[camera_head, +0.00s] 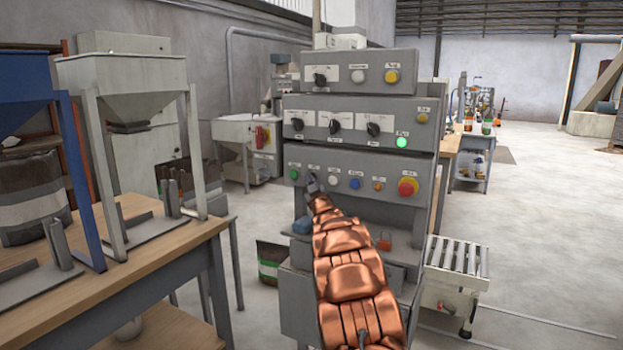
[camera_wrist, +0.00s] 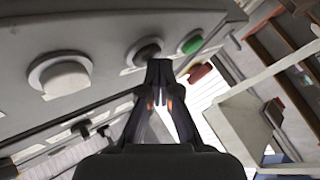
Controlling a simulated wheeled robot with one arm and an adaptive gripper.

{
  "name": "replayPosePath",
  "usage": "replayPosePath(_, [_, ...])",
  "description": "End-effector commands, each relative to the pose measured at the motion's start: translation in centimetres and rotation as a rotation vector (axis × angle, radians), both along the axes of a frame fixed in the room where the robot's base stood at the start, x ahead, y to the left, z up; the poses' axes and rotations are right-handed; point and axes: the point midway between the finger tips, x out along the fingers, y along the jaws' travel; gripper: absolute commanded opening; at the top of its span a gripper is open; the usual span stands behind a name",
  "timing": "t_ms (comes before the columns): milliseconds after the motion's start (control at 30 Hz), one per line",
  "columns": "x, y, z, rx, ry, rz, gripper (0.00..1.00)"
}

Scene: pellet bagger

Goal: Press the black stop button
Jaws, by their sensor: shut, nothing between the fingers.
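The black stop button (camera_wrist: 146,52) sits on the grey panel between a green button (camera_wrist: 191,44) and a white button (camera_wrist: 65,76) in the wrist view. My gripper (camera_wrist: 159,68) is shut and empty. Its fingertips overlap the lower right edge of the black button in that view; I cannot tell whether they touch it. In the head view my gripper (camera_head: 312,184) is at the lower button row, between the green button (camera_head: 294,174) and the white button (camera_head: 333,182), and hides the black button there.
A green lamp (camera_head: 402,142) glows above. A wooden table (camera_head: 150,262) with hopper stands is at left. A roller conveyor (camera_head: 455,262) stands at right.

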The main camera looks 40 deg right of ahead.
Motion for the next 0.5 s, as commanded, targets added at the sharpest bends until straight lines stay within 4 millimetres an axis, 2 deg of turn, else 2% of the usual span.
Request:
replayPosePath(267, [-0.1, 0.1, 0.0, 0.001, 0.001, 0.000, 0.00])
replayPosePath(500, [-0.4, 1.1, -0.1, -0.001, 0.000, 0.000, 0.00])
